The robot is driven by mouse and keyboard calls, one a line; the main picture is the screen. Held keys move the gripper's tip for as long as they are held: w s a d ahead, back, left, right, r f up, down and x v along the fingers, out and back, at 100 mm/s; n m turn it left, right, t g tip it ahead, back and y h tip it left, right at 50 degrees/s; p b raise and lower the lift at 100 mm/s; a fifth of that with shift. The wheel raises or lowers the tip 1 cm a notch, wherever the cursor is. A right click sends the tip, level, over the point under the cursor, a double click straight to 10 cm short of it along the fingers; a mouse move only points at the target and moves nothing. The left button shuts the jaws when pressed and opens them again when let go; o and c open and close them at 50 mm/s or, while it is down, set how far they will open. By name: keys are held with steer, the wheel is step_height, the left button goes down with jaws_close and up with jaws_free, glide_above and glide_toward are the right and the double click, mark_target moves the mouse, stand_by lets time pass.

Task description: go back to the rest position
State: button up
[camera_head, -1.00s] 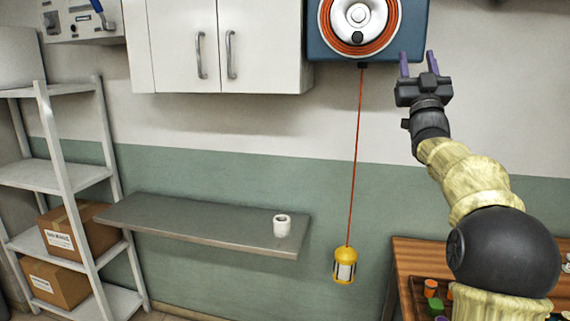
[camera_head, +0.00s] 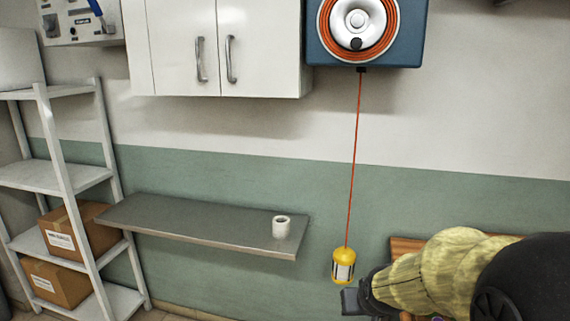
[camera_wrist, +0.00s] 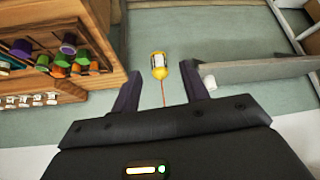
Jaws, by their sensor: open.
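My gripper (camera_wrist: 162,95) shows in the wrist view with its two dark purple fingers apart and nothing between them. A yellow lantern-like weight (camera_head: 343,266) hangs on an orange cord (camera_head: 354,160) from the blue wall reel (camera_head: 366,35). The weight also shows in the wrist view (camera_wrist: 158,66), beyond the fingertips and apart from them.
A grey wall shelf (camera_head: 180,220) holds a white cup (camera_head: 282,225). A wooden rack (camera_wrist: 100,45) holds several colored-lid jars. A white ladder shelf (camera_head: 65,180) with cardboard boxes stands at left. White cabinets (camera_head: 215,45) hang above. The wall between is bare.

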steer(key=s+a+f+g, duration=0.1)
steer(key=s+f+g, duration=0.3)
steer(key=s, duration=0.8)
steer(key=shift+s+a+f, duration=0.3)
steer(key=shift+s+f, duration=0.1)
steer(key=shift+f, duration=0.4)
steer(key=shift+s+a, duration=0.1)
